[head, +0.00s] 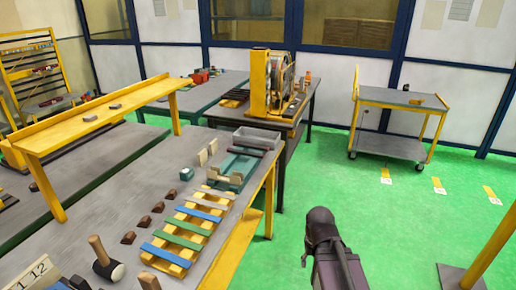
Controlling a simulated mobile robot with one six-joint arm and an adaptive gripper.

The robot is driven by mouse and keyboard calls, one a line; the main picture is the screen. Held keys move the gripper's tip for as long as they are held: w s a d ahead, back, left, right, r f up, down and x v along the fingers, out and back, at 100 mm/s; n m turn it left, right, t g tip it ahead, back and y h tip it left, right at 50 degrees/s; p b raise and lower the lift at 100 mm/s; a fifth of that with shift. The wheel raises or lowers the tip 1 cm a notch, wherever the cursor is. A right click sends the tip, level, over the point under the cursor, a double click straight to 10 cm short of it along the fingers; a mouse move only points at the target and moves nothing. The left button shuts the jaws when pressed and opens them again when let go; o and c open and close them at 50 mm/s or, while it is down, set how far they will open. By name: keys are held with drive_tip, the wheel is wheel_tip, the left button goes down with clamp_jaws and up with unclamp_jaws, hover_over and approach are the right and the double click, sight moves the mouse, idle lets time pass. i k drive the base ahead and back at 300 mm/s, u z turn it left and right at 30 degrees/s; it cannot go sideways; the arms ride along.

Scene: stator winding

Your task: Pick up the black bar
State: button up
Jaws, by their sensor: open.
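A dark, near-black bar (245,151) lies across the far end of a teal fixture (226,178) on the long grey workbench (120,190). It is small in the head view, and I cannot tell its exact shape. Part of my own dark arm shows at the lower right of the bench, over the green floor and apart from the bar. My gripper's fingers do not show.
Pallet-like yellow frames with blue and green slats (184,238), small brown blocks (143,221) and a mallet (104,258) occupy the bench. A grey bin (258,138) stands beyond the fixture. A yellow cart (398,99) stands at right; green floor lies open between.

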sight(257, 156)
drive_tip(key=u, duration=0.05)
drive_tip(key=i, duration=1.4)
drive_tip(key=u, duration=0.45)
